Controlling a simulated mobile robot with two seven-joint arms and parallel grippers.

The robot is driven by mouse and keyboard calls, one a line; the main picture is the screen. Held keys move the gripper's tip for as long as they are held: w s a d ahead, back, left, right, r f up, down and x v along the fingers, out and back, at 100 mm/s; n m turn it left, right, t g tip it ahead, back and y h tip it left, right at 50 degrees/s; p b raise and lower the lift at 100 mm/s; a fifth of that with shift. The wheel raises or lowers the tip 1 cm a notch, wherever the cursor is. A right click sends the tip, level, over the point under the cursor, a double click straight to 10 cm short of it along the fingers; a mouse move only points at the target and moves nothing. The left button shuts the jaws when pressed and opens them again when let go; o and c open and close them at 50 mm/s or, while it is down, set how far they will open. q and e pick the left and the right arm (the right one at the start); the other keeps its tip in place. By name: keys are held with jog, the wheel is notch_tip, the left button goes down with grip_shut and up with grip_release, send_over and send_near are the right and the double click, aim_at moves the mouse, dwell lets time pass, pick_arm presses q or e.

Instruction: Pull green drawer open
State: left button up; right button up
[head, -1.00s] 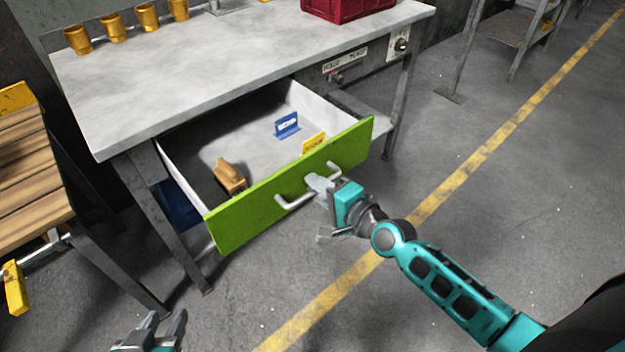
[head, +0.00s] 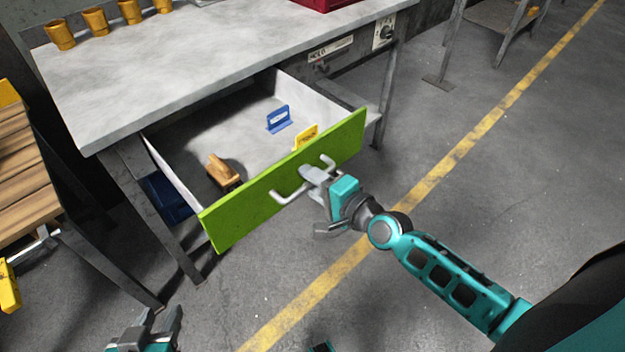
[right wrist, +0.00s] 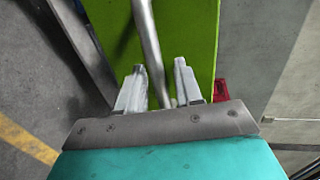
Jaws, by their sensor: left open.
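The green drawer (head: 246,209) of the grey workbench stands pulled out, with its inside in view. A grey bar handle (head: 288,195) sits on its front. My right gripper (head: 312,175) is at this handle. In the right wrist view the handle (right wrist: 148,35) runs between the two fingers of my right gripper (right wrist: 159,68), with visible gaps on both sides, so the jaws look open around it. My left gripper (head: 160,322) is open and empty at the lower left, low in front of the bench and away from the drawer.
In the drawer lie a wooden-looking brown item (head: 222,172), a blue sign (head: 278,120) and a yellow sign (head: 304,137). Yellow cups (head: 95,21) and a red crate (head: 322,3) stand on the workbench (head: 180,72). A wooden slatted table (head: 25,165) is at left.

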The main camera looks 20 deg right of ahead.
pick_arm(q)
jog(key=shift+r+p, duration=0.55)
pick_arm(e)
jog(key=v, duration=1.3)
pick_arm(q)
jog(key=s+a+r+y+p, duration=0.1)
jog(key=a+r+p, duration=0.2)
jog(key=p, duration=0.6)
notch_tip(320, 180, up, 2)
jog(key=shift+s+r, duration=0.1)
jog(key=shift+s, duration=0.2)
pick_arm(e)
jog(key=s+a+n+g+h, duration=0.3)
jog(key=a+n, duration=0.2)
jog(key=n, duration=1.1)
jog(key=shift+s+a+f+n+g, duration=0.3)
jog(key=shift+s+g, duration=0.05)
jog(key=shift+g, duration=0.05)
pick_arm(q)
jog(key=shift+d, duration=0.1)
jog(key=shift+w, duration=0.15)
